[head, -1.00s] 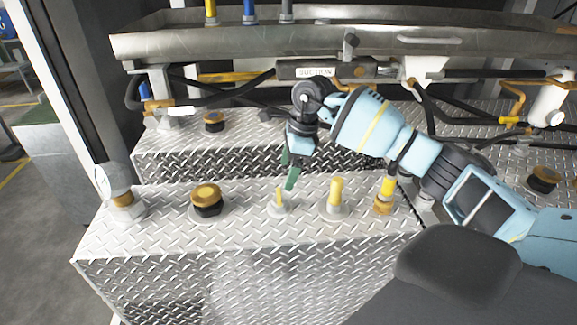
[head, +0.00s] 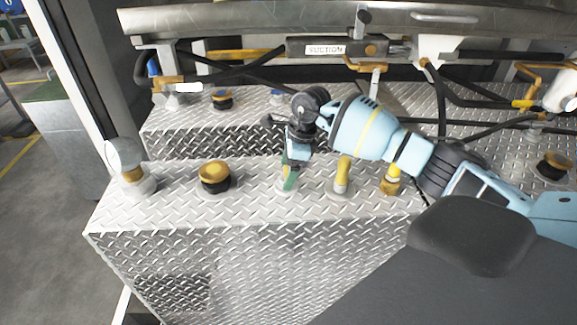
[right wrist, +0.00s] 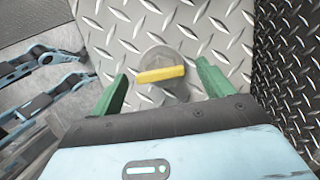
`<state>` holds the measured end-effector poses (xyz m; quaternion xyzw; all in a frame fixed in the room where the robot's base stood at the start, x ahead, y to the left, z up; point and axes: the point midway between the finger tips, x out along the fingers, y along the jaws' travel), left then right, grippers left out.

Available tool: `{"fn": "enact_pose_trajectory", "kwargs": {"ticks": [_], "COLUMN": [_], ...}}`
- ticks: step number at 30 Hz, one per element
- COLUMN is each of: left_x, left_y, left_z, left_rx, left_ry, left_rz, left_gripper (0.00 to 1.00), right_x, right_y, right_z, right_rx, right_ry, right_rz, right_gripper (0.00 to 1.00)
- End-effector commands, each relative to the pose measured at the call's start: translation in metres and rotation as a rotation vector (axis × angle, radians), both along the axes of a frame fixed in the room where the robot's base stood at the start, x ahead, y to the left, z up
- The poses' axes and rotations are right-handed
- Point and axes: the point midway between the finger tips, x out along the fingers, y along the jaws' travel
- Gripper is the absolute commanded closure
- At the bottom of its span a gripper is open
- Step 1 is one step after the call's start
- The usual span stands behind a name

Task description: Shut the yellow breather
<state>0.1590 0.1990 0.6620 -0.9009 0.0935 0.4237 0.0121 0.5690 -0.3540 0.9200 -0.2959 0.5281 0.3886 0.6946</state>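The yellow breather (right wrist: 160,74) shows in the right wrist view as a flat yellow bar handle on a round grey base, lying nearly crosswise between the fingers. My right gripper (right wrist: 162,71) is open, with one green finger on each side of the handle and a gap at both ends. My left gripper is not in view.
A brass-topped black cap (head: 214,176) stands left of the breather on the diamond-plate top (head: 255,207). A metal tray (head: 290,18) and hoses run behind.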

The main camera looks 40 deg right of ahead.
Motion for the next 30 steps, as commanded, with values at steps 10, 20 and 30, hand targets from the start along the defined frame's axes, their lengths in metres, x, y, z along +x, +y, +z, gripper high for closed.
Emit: {"fn": "enact_pose_trajectory", "kwargs": {"ticks": [10, 20, 30], "left_x": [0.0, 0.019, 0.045], "left_y": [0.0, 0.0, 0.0], "left_z": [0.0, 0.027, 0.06], "left_rx": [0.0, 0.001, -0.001], "left_ry": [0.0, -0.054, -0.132], "left_rz": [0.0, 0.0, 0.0], "left_gripper": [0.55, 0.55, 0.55], "right_x": [0.0, -0.001, -0.001], "right_y": [0.0, 0.002, 0.002], "right_z": [0.0, 0.007, 0.005], "right_rx": [0.0, 0.001, 0.002], "right_ry": [0.0, -0.006, -0.004], "right_rz": [0.0, -0.208, -0.527], "right_gripper": [0.66, 0.68, 0.68]}}
